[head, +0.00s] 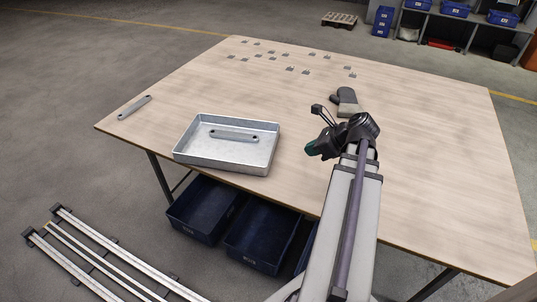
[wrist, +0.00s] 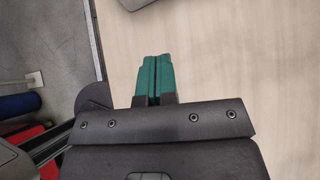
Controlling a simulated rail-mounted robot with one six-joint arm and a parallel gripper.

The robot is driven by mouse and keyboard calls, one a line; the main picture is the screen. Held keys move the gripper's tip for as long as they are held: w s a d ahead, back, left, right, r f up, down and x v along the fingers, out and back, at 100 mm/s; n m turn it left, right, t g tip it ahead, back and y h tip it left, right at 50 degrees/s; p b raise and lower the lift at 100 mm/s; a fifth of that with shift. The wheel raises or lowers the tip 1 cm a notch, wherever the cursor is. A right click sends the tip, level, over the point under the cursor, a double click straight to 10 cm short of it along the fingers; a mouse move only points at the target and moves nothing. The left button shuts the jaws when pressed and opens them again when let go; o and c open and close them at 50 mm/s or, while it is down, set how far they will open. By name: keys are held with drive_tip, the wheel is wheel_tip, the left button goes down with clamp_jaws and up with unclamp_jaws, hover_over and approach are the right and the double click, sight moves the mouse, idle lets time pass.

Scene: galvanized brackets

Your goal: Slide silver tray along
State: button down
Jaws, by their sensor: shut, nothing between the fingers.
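The silver tray (head: 183,150) is a shallow metal pan on the wooden table near its front edge, left of centre in the head view. A flat grey bracket (head: 233,135) with holes lies inside it. My gripper (head: 312,149) is to the right of the tray and apart from it, above the table. Its green fingers (wrist: 153,78) are shut together with nothing between them in the wrist view. A corner of a grey metal object, apparently the tray (wrist: 135,4), shows at the top of the wrist view.
Another bracket (head: 134,107) lies at the table's left edge. Several small metal pieces (head: 290,69) are spread at the back. A grey glove-like item (head: 346,103) lies behind my gripper. Blue bins (head: 262,240) stand below the front edge. The table's right side is clear.

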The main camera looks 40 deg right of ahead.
sight(271, 157)
drive_tip(key=b+x, duration=0.7)
drive_tip(key=x, duration=0.3)
drive_tip(key=shift+f+b, duration=0.35)
drive_tip(key=shift+f, duration=0.05)
drive_tip(key=shift+w+a+r+p, duration=0.1)
drive_tip(key=shift+w+a, duration=0.25)
drive_tip(key=shift+w, duration=0.25)
drive_tip(key=shift+w+a+r+p, duration=0.15)
drive_tip(key=shift+w+a, duration=0.15)
drive_tip(key=shift+w, duration=0.35)
drive_tip(key=shift+w+a+r+p, duration=0.1)
drive_tip(key=shift+w+a, duration=0.25)
drive_tip(key=shift+w, duration=0.25)
